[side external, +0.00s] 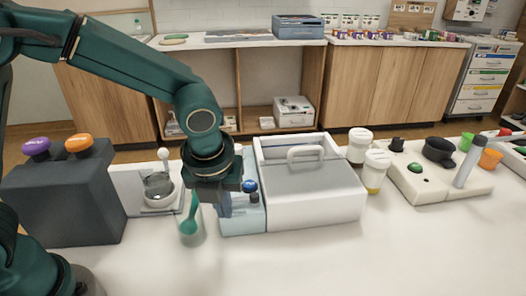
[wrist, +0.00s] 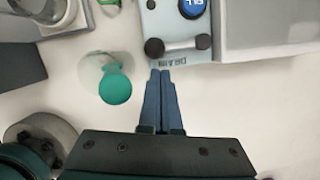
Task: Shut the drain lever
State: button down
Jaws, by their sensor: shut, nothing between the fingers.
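The drain lever (wrist: 180,45) shows in the wrist view as a pale bar between a larger black knob on the left and a smaller dark round piece on the right. It lies across the front end of a light blue unit (side external: 243,222), above the word DRAIN. In the side view my arm hides part of this unit. My gripper (wrist: 160,73) is shut and empty, its blue fingertips together just below the larger knob in the wrist view. In the side view my gripper (side external: 224,208) is at the unit's left side. I cannot tell whether it touches.
A blue button (wrist: 192,8) sits on the unit behind the lever. A clear cup with a green spoon (wrist: 115,88) stands close to the left of my fingers. A white lidded box (side external: 315,195) adjoins the unit's right side. The table front is clear.

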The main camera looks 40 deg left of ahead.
jog(key=shift+s+d, duration=0.1)
jog(key=shift+d, duration=0.15)
jog(key=s, duration=0.1)
jog(key=s+d, duration=0.2)
jog(key=shift+s+d+f, duration=0.15)
jog(key=shift+s+f, duration=0.1)
jog(key=shift+f, duration=0.05)
jog(key=s+a+r+n, duration=0.2)
jog(key=a+r+n, duration=0.15)
jog(key=r, duration=0.95)
jog(key=s+a+f+n+t, duration=0.1)
jog(key=s+a+n, duration=0.1)
jog(key=n, duration=1.1)
jog(key=s+a+f+n+t+h, duration=0.1)
jog(key=s+a+f+n+t, duration=0.1)
jog(key=n, duration=1.1)
jog(key=s+a, duration=0.1)
jog(key=s, duration=0.1)
jog(key=shift+s+a+f, duration=0.25)
jog(key=shift+s+a, duration=0.05)
jog(key=shift+a, duration=0.05)
